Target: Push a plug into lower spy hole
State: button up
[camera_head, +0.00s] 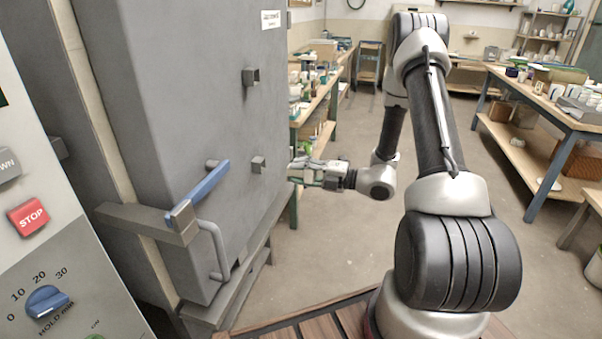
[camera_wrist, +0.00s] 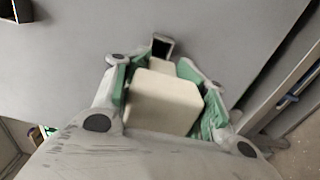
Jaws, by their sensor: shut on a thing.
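The grey kiln (camera_head: 190,120) carries two short square spy hole tubes on its face. The upper spy hole (camera_head: 250,77) is clear of my arm. The lower spy hole (camera_head: 258,165) is just left of my gripper (camera_head: 298,173), with a gap between them. In the wrist view my gripper (camera_wrist: 164,75) is shut on a cream plug (camera_wrist: 160,104), a wide block with a narrower front end. A square spy hole tube (camera_wrist: 163,44) shows just beyond the narrow end, slightly to its left. I cannot tell whether the plug touches the tube.
A blue-handled latch (camera_head: 205,190) and a bar handle (camera_head: 212,245) stick out from the kiln below the spy holes. A control panel (camera_head: 50,240) stands at left. A workbench (camera_head: 550,117) stands at right. The floor between is open.

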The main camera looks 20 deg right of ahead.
jog(key=x, duration=0.6)
jog(key=shift+w+a, duration=0.45)
dwell(0.9)
jog(key=shift+x, duration=0.75)
jog(key=shift+w+a, duration=0.15)
jog(key=shift+v, duration=3)
